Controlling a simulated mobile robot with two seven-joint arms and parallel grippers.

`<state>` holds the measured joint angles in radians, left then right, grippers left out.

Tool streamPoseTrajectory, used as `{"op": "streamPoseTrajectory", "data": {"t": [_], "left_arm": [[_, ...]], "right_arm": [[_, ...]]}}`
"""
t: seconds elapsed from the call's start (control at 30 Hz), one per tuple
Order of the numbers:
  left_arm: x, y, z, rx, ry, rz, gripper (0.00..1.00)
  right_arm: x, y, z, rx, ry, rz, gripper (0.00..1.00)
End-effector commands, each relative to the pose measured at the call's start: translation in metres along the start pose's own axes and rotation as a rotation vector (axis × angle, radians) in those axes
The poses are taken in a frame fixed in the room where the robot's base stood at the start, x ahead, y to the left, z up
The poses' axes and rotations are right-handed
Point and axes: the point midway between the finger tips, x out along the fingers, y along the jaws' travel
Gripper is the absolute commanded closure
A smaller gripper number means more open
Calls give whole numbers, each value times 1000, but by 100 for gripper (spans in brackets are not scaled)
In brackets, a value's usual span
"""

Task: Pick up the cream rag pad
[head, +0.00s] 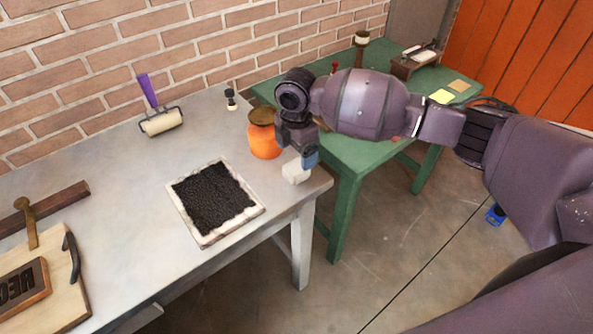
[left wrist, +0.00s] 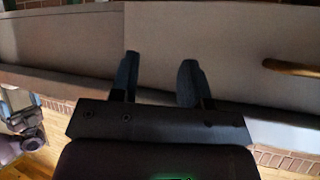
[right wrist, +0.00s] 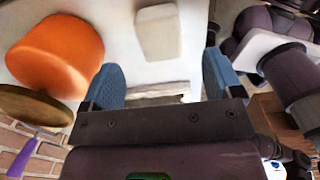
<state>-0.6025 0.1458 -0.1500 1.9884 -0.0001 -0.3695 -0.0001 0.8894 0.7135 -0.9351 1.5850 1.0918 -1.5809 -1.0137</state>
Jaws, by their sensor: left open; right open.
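The cream rag pad (head: 296,171) is a small pale block at the right end of the grey table, near its edge. My right gripper (head: 306,158) is just above and behind it in the head view. In the right wrist view the pad (right wrist: 158,32) lies beyond the open fingers (right wrist: 162,80), roughly in line with the gap between them and not inside it. I cannot tell whether a finger touches it. My left gripper (left wrist: 160,78) shows open and empty in the left wrist view, away from the pad.
An orange jar (head: 264,142) with a brownish lid stands close beside my right gripper. A pale-framed black slab (head: 184,216) lies left of the pad. A roller (head: 161,121) and a wooden board (head: 75,300) are farther left. A green table (head: 349,162) stands behind right.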

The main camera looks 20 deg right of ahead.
Motion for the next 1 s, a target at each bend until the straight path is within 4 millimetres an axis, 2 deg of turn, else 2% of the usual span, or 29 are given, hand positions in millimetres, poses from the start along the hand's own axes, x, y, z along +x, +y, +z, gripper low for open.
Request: {"op": "streamPoseTrajectory", "data": {"t": [0.03,0.27,0.6,0.87,1.0], "left_arm": [[2,0,-1,0,4,1,57],[4,2,-3,-2,9,1,57],[5,2,5,-4,0,1,57],[1,2,10,-5,-10,0,57],[1,2,10,-5,-11,0,57]], "right_arm": [[7,0,0,1,1,-2,15],[20,0,0,1,0,1,15],[62,-1,-1,2,0,0,15],[64,-1,-1,1,0,2,15],[64,-1,-1,1,0,2,36]]}}
